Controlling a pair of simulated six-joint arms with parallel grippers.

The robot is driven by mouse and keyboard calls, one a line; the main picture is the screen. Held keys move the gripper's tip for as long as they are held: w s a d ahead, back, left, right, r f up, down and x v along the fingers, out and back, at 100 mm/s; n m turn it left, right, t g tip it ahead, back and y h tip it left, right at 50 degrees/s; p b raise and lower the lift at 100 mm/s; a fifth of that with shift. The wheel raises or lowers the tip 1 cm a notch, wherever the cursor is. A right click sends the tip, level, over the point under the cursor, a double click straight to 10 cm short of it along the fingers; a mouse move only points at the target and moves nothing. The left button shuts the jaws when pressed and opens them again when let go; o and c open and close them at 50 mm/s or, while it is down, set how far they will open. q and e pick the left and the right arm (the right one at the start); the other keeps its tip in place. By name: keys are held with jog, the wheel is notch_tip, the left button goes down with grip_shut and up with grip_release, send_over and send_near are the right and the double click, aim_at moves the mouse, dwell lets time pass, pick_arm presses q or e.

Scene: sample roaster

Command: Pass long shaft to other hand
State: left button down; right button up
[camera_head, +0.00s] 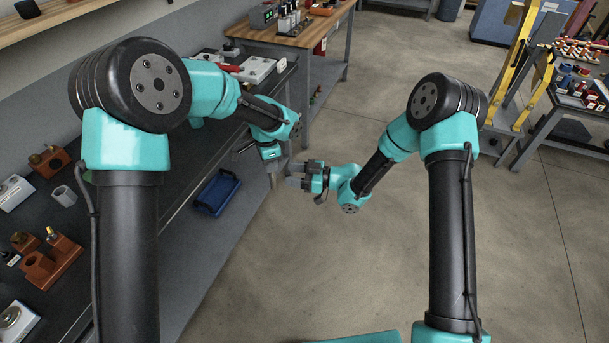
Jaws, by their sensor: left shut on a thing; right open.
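My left gripper (271,167) points down over the front edge of the dark bench, left of the picture's middle. It is shut on a thin, pale piece that seems to be the long shaft (273,181), small and partly hidden by the fingers. The shaft's full length and tilt cannot be made out. My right gripper (293,175) comes in from the right and points left. It is open, with its fingers close to the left gripper and the shaft. Whether they touch the shaft cannot be told.
The dark bench (150,228) runs along the left wall, with brown blocks (50,260) and a grey cup (64,196). A blue tray (217,191) lies below its edge. A wooden table (290,38) stands behind, a yellow frame (515,60) at right. The floor between is clear.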

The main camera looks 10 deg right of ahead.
jog(key=x, duration=0.7)
jog(key=shift+c, duration=0.4)
grip_shut()
pick_arm(q)
jog(key=c, duration=0.9)
grip_release()
notch_tip(320, 180, up, 12)
jog(key=shift+r, duration=0.1)
